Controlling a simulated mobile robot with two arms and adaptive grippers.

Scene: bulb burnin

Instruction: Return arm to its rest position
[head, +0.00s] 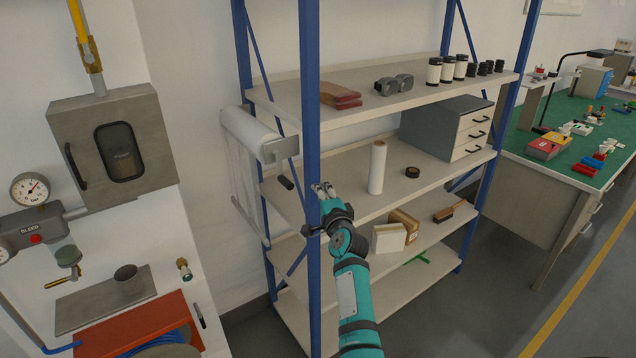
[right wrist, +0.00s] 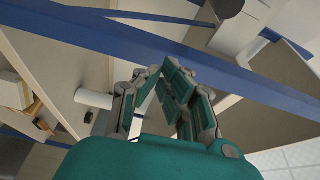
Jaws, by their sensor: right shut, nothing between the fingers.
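My right arm (head: 357,300) is teal and reaches up from the bottom of the head view. Its gripper (head: 324,188) is in front of the shelving unit, close to the near blue post (head: 311,120). The gripper is shut and empty. In the right wrist view the fingers (right wrist: 162,75) show near the blue post (right wrist: 215,62); I cannot tell whether they touch it. My left gripper is not in view.
The shelf unit holds a white roll (head: 377,168), black tape (head: 412,172), a drawer cabinet (head: 440,128), boxes (head: 388,238) and a brush (head: 450,211). A wrap roll (head: 250,132) hangs at its left side. A green-topped bench (head: 560,165) stands right. Floor between is clear.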

